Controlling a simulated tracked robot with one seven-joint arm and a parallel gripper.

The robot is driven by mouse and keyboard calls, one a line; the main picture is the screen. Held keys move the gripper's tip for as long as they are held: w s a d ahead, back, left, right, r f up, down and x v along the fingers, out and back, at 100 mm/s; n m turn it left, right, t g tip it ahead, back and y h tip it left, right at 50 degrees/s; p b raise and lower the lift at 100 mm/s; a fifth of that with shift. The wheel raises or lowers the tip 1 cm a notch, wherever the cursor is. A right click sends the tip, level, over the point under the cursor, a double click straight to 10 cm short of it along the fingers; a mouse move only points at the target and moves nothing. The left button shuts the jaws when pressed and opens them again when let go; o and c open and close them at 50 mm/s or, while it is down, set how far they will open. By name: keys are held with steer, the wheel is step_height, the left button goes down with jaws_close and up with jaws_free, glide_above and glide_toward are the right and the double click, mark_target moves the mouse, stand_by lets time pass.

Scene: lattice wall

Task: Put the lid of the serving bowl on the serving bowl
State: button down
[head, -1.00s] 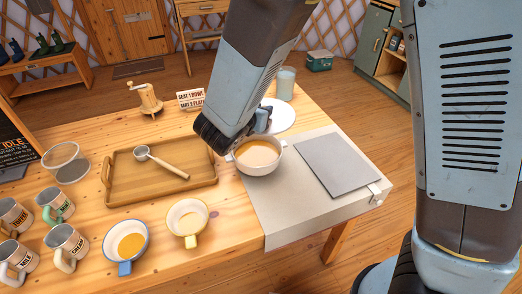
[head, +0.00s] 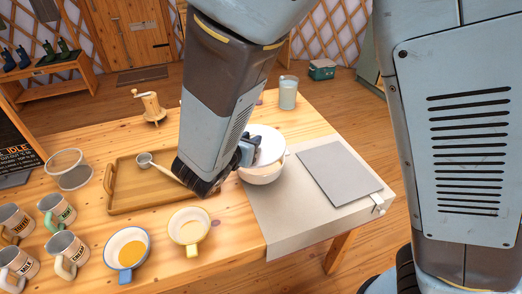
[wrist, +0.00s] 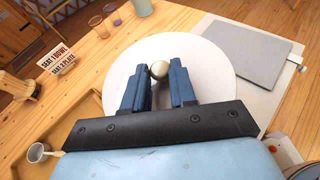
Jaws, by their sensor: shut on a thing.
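The lid (head: 268,139) is a white disc with a round knob. In the wrist view the lid (wrist: 205,88) fills the middle, and its pale knob (wrist: 159,70) sits between the blue fingertips. My gripper (wrist: 158,76) is shut on the knob; in the head view my gripper (head: 250,150) is partly hidden by my arm. The white serving bowl (head: 262,178) stands on the grey runner's left edge, directly below the lid, which covers most of its opening. I cannot tell whether the lid touches the rim. The wrist view does not show the bowl.
A grey mat (head: 338,172) lies right of the bowl on the runner (head: 290,222). A wooden tray (head: 135,200) with a ladle is at left. Bowl-like cups (head: 127,250) and several mugs stand at front left. A glass (head: 288,92) stands behind.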

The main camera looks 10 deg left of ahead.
steer(key=w+f, duration=0.8)
steer(key=f, duration=0.2)
steer(key=shift+f, duration=0.15)
steer(key=shift+f, duration=0.3)
steer(key=c, duration=0.9)
jaws_free()
steer(key=v, duration=1.2)
steer(key=shift+s+r, duration=0.1)
steer(key=shift+r, duration=0.15)
